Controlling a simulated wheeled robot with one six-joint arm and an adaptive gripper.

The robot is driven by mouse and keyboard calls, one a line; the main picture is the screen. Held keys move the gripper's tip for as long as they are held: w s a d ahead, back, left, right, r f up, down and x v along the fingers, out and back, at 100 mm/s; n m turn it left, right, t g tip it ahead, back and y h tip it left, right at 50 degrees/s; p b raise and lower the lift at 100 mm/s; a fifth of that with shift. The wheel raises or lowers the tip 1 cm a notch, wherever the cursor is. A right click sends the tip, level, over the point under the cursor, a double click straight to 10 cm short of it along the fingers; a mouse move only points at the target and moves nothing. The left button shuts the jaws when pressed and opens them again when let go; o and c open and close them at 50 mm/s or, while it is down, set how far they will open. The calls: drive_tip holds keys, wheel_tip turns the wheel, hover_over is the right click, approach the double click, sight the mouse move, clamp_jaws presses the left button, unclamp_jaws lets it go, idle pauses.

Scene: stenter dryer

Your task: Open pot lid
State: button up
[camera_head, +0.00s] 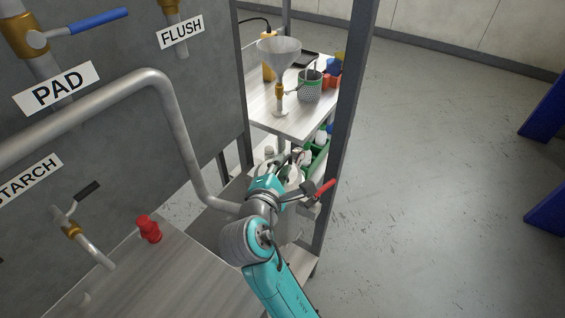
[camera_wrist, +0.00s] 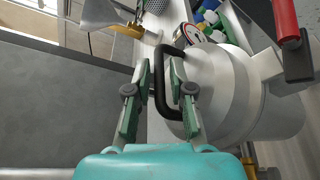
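In the wrist view the pot (camera_wrist: 275,118) is a pale metal vessel with a rounded light-grey lid (camera_wrist: 212,92). The lid carries a black loop handle (camera_wrist: 159,84) and looks seated on the pot. My gripper (camera_wrist: 161,72) is open at the lid, its two green fingers on either side of the handle's bar, with visible gaps. The right finger appears to be within the loop. In the head view my gripper (camera_head: 286,162) is low beside the rack post, and my arm hides most of the pot (camera_head: 289,229).
A red lever handle (camera_head: 324,188) sticks out beside the pot. A grey rack post (camera_head: 346,125) stands close on the right. A shelf (camera_head: 264,103) behind holds a funnel (camera_head: 279,52) and a mesh cup (camera_head: 310,90). A grey pipe (camera_head: 178,125) runs on the left. Open floor lies right.

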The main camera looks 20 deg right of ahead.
drive_tip(key=shift+x, duration=0.85)
clamp_jaws()
drive_tip(key=shift+w, duration=0.1)
